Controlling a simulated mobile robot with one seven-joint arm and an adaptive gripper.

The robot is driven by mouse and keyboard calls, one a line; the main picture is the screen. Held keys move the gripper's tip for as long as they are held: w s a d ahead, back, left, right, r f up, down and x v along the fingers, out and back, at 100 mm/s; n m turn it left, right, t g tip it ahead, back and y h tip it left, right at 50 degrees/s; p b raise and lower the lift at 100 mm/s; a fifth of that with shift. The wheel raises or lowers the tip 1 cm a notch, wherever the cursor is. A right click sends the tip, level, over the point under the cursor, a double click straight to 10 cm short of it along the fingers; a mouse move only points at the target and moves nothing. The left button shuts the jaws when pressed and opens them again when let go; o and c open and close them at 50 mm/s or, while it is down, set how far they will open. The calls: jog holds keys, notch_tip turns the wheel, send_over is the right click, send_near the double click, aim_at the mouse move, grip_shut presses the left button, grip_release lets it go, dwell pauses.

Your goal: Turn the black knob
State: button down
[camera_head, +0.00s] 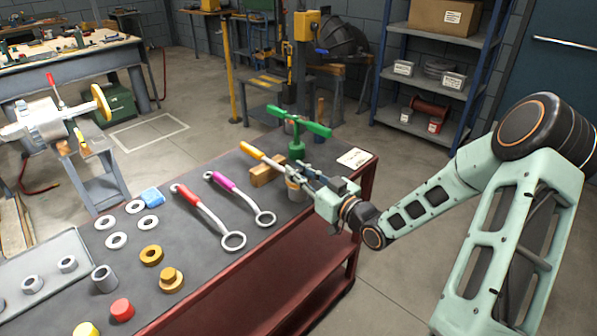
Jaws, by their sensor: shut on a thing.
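I cannot make out a black knob in this view. My gripper (299,172) reaches in from the right, low over the far right part of the workbench. It appears shut on the metal shaft of a tool with an orange handle (252,151). That handle points up and left, away from the gripper. The exact grip is too small to see. A small tan and grey cylinder (296,192) stands just below the fingers, partly hidden by them. Whether it touches the tool or the fingers is unclear.
A wooden block (266,173) and a green crossbar-topped fixture (297,140) stand close to the gripper. Red-handled (188,194) and magenta-handled (222,181) ring tools lie left. Washers, rings and a grey tray (40,262) fill the near left. A white label (354,157) lies near the right edge.

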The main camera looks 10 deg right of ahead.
jog(key=shift+r+n+g+y, duration=0.1)
jog(key=shift+n+g+y, duration=0.3)
jog(key=shift+y, duration=0.1)
jog(key=shift+n+y, duration=0.3)
jog(key=shift+y, duration=0.1)
jog(key=c, duration=1.8)
grip_release()
jog(key=shift+s, duration=0.1)
jog(key=v, duration=1.2)
jog(key=shift+d+r, duration=0.1)
jog(key=shift+d, duration=0.05)
